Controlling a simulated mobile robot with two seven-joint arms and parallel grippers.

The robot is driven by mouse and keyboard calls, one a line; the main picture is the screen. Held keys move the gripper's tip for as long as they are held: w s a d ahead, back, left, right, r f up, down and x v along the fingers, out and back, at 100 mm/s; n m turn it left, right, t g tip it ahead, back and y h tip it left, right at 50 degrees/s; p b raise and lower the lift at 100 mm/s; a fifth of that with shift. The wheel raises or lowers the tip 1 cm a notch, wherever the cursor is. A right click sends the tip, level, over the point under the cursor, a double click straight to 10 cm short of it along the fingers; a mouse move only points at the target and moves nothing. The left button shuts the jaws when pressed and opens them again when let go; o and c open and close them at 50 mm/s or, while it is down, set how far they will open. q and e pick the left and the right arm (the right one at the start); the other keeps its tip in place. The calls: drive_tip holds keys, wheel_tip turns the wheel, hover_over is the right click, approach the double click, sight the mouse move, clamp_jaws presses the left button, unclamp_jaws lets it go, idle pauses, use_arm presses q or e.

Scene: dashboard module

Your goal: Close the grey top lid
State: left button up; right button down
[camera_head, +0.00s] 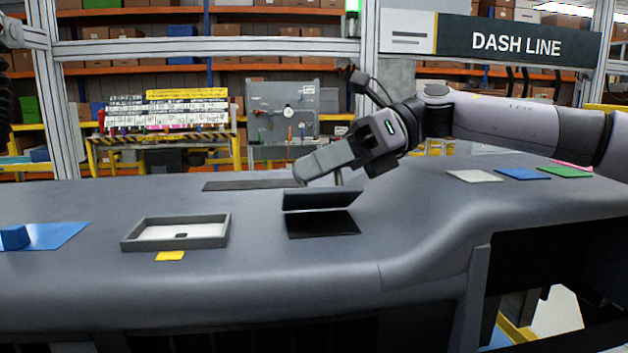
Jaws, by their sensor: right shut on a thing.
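The grey top lid (319,200) stands raised and tilted at the back edge of a dark rectangular opening (323,224) in the top of the dashboard module (265,282). My right gripper (318,180) reaches in from the right, just above and behind the lid's upper edge. It is shut on the lid there, though its fingertips are partly hidden behind the lid. A pale part of my left arm shows at the upper left edge; the left gripper itself is not visible.
A shallow grey-rimmed tray (226,232) sits left of the opening, with a yellow piece (170,256) in front. A blue block (14,237) lies on a blue mat (62,235) at far left. White, blue (522,174) and green pads lie at back right.

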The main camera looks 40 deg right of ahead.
drive_tip(key=shift+s+a+f, duration=0.15)
drive_tip(key=shift+s+f, duration=0.1)
drive_tip(key=shift+s, duration=0.05)
idle(0.5)
drive_tip(key=c, duration=1.2)
unclamp_jaws()
drive_tip(key=shift+b+v, duration=0.4)
drive_tip(key=shift+v, duration=3.25)
drive_tip(key=shift+s, duration=0.1)
